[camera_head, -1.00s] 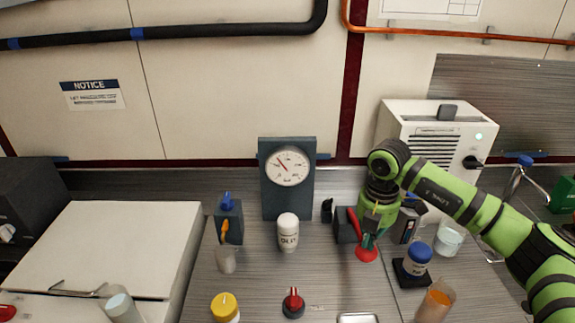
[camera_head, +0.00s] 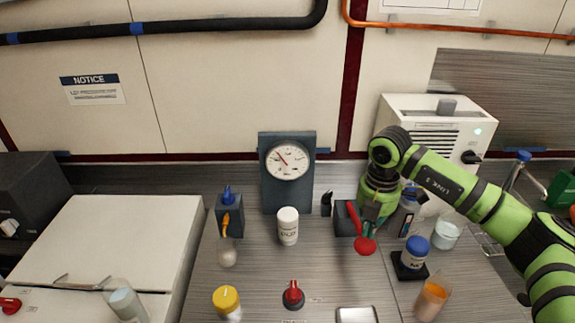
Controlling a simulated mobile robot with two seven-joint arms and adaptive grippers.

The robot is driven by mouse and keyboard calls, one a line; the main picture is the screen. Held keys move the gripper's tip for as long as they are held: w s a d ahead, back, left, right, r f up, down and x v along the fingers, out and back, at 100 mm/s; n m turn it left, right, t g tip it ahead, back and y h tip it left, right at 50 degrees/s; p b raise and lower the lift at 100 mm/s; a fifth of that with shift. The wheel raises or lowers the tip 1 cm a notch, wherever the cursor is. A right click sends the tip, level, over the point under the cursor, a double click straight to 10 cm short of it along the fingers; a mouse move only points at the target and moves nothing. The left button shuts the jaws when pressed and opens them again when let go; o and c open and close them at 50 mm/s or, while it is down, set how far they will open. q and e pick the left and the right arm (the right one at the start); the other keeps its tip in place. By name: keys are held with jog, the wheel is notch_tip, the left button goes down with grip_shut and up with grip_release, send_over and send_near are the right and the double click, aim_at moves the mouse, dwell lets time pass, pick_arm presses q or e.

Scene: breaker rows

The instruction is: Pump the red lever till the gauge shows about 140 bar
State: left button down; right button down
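The red lever (camera_head: 355,219) rises from a dark block (camera_head: 344,220) on the bench and ends in a round red knob (camera_head: 365,246) toward me. The gauge (camera_head: 287,160) is a white dial on a dark upright panel; its needle points to the upper left, and its numbers are too small to read. My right gripper (camera_head: 368,229) points down right beside the lever, just above the knob. Its fingers are small and partly hidden, so I cannot tell whether they hold or touch the lever. My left gripper is out of view.
A white bottle (camera_head: 288,226), a blue-topped block with an orange lever (camera_head: 229,215), a yellow-capped jar (camera_head: 227,303) and a red knob (camera_head: 293,295) stand left of the lever. A blue-capped jar (camera_head: 414,258) and an orange beaker (camera_head: 432,300) stand close on the right.

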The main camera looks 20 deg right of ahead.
aim_at(367, 242)
jog(key=shift+f, duration=0.1)
jog(key=shift+s+f+b, duration=0.15)
jog(key=shift+f+b, duration=1.25)
jog(key=shift+f, duration=0.35)
notch_tip(367, 242, down, 5)
jog(key=b, duration=0.3)
jog(key=shift+b, duration=0.3)
jog(key=shift+r+p, duration=0.55)
jog(key=shift+r, duration=0.1)
notch_tip(367, 242, up, 7)
jog(key=p, duration=0.5)
jog(key=shift+r, duration=0.2)
jog(key=shift+f, duration=0.1)
